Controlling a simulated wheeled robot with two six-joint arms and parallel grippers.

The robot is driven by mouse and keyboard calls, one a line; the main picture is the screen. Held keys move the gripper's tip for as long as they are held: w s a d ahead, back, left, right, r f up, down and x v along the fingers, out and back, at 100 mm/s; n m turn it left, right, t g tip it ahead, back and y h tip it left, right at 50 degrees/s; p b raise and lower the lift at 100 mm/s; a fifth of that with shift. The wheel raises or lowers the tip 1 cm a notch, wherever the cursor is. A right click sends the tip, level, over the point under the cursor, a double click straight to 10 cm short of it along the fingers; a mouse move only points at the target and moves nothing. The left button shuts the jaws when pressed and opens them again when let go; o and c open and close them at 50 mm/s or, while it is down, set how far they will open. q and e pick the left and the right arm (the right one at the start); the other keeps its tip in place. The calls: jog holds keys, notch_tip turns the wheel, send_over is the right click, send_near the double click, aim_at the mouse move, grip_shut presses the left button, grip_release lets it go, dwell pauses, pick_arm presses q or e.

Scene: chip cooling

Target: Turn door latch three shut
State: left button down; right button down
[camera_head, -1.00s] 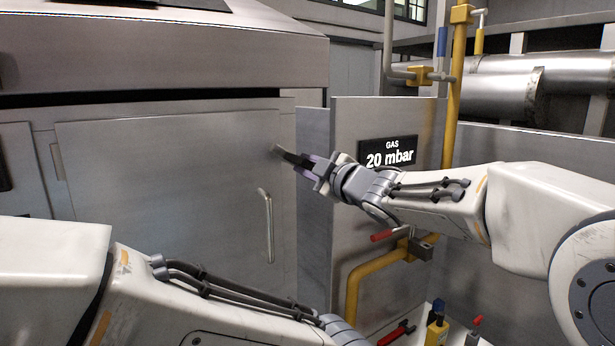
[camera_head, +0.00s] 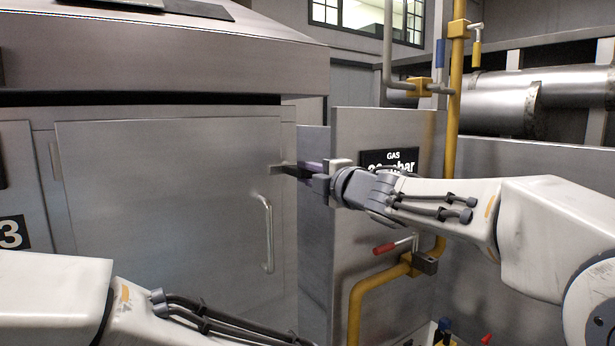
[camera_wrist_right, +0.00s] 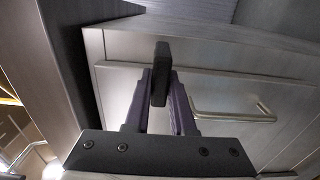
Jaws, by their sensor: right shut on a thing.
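The door (camera_head: 170,200) is a wide grey metal panel that sits in its frame, with an upright bar handle (camera_head: 268,235) near its right edge. The latch (camera_head: 277,167) is a short dark bar at the door's upper right edge, lying about level. My right gripper (camera_head: 300,171) is shut on it, reaching in from the right. In the right wrist view the latch (camera_wrist_right: 160,75) shows as a dark bar between the purple fingers, and the bar handle (camera_wrist_right: 232,112) is to its right. My left gripper is out of view; only its arm shows at the lower left.
A label with a 3 (camera_head: 12,233) is at the left. A grey panel (camera_head: 345,250) stands right of the door, with a gas sign (camera_head: 392,157) partly behind my right arm. A yellow pipe (camera_head: 360,295) with a red-handled valve (camera_head: 385,249) runs below that arm.

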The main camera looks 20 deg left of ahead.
jog(key=shift+f, duration=0.1)
dwell(0.3)
jog(key=c, duration=0.8)
grip_release()
jog(key=shift+o, duration=0.2)
jog(key=b+v, duration=0.2)
jog(key=v, duration=0.8)
jog(key=shift+s+d, duration=0.2)
jog(key=shift+s, duration=0.05)
